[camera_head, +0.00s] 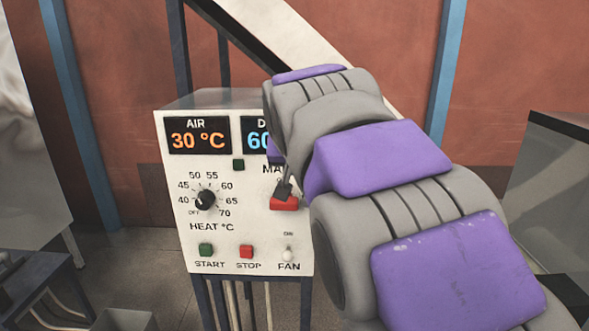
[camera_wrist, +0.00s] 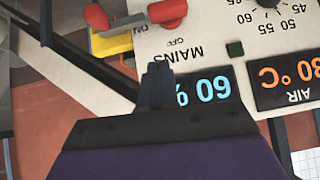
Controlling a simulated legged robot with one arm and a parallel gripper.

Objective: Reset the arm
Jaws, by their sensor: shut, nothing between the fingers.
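My arm, grey with purple pads, reaches across the right of the head view and hides the right part of the white control panel (camera_head: 240,235). My gripper (camera_head: 284,190) shows as a small dark tip just in front of the red mains switch (camera_head: 285,204); contact cannot be told. In the wrist view my gripper (camera_wrist: 157,85) has its dark fingers together, with nothing between them. The fingers lie over the blue-digit display (camera_wrist: 210,90), below the MAINS label. The panel appears upside down there, with a red part (camera_wrist: 168,12) at the top edge.
The panel carries a heat knob (camera_head: 206,200), a green start button (camera_head: 205,250), a red stop button (camera_head: 246,252) and a fan toggle (camera_head: 287,255). A yellow part (camera_wrist: 112,45) is beside the panel. A dark table (camera_head: 35,285) is at lower left.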

